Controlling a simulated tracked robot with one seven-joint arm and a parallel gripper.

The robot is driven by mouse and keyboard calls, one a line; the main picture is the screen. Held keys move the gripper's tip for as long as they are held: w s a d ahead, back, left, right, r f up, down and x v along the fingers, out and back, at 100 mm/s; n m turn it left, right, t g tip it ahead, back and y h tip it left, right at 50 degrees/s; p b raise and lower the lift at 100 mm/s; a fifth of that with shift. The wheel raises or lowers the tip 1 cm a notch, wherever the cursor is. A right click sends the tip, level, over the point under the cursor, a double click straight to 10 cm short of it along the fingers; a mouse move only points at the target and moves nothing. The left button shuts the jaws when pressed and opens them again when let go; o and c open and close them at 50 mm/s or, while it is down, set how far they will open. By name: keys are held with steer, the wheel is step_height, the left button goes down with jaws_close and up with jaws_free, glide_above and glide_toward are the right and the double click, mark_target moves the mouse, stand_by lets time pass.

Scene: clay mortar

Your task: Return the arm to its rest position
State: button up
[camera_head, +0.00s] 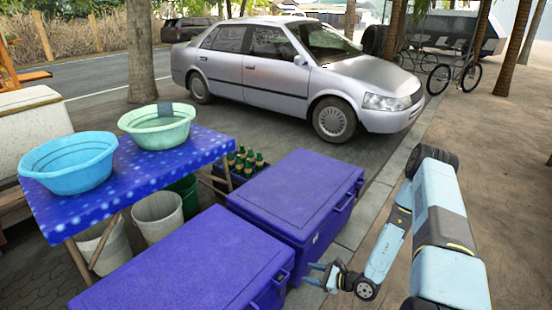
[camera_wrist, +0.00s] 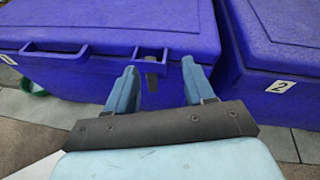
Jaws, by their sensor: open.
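My arm reaches down at the right of the head view. My gripper (camera_head: 314,275) is beside the blue chests, low near the pavement. In the wrist view my gripper (camera_wrist: 160,76) has its two fingers spread apart with nothing held between them. It faces the side of a blue chest (camera_wrist: 110,25), whose handle and a small dark latch piece show just beyond the fingers. I cannot tell whether a finger touches the chest.
Two blue chests, the far one (camera_head: 300,195) and the near one (camera_head: 190,265), stand left of my arm. A blue-covered table (camera_head: 130,172) holds a blue basin (camera_head: 70,165) and a green basin (camera_head: 158,128). A silver car (camera_head: 290,75) is parked behind. Pavement at right is mostly clear.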

step_height(320, 180, up, 36)
steer(key=n+g+h, duration=0.2)
steer(key=n+g, duration=0.6)
steer(key=n, duration=0.6)
steer(key=s+d+r+n+t+h, duration=0.2)
steer(key=s+d+r+h, duration=0.1)
steer(key=s+r, duration=0.4)
steer(key=s+d+r+n+t+h, duration=0.2)
steer(key=s+d+r+n+h, duration=0.1)
steer(key=s+r, duration=0.5)
steer(key=s+d+r+n+t+h, duration=0.2)
steer(key=s+r, duration=0.5)
steer(key=r, duration=0.4)
steer(key=shift+s+d+r+n+t+h, duration=0.3)
steer(key=shift+d+n+h, duration=0.35)
steer(key=shift+h, duration=0.65)
steer(key=shift+d, duration=0.1)
